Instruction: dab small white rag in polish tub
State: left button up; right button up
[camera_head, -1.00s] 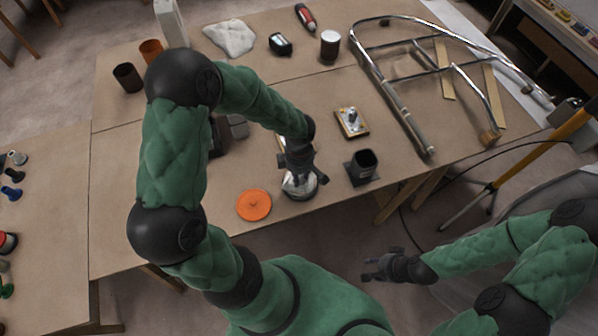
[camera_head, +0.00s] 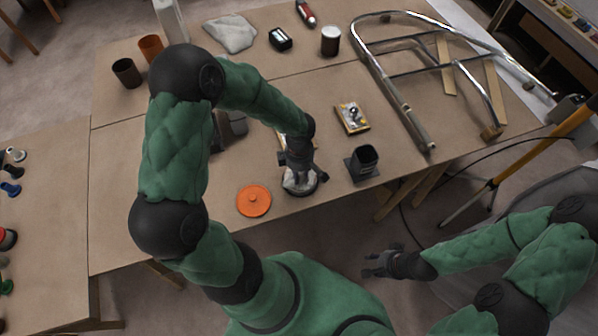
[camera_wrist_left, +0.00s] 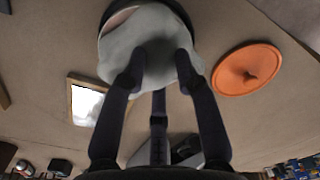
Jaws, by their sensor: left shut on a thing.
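My left gripper (camera_head: 300,168) is shut on the small white rag (camera_head: 297,183), which bunches under its fingers. In the left wrist view the rag (camera_wrist_left: 150,50) looks pale grey-white and sits between the fingers, over the round dark-rimmed polish tub (camera_wrist_left: 181,14). The rag covers most of the tub's mouth, so the polish is largely hidden. An orange lid (camera_head: 254,200) lies flat on the table left of the tub; it also shows in the left wrist view (camera_wrist_left: 247,70). My right gripper (camera_head: 380,265) is empty, its fingers apart, off the table's front edge.
A dark square cup (camera_head: 364,162) stands right of the tub, with a small framed item (camera_head: 352,117) behind it. A bent chrome tube frame (camera_head: 400,105) fills the table's right. A larger pale cloth (camera_head: 230,34) lies at the back.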

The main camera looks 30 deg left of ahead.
pick_arm(q)
jog(key=shift+f+b, duration=0.5)
jog(key=shift+b, duration=0.05)
dwell(0.5)
jog(key=shift+s+f+b, duration=0.1)
jog(key=shift+b, duration=0.35)
dwell(2.1)
jog(key=shift+r+p, duration=1.85)
jog(key=shift+r, duration=1.8)
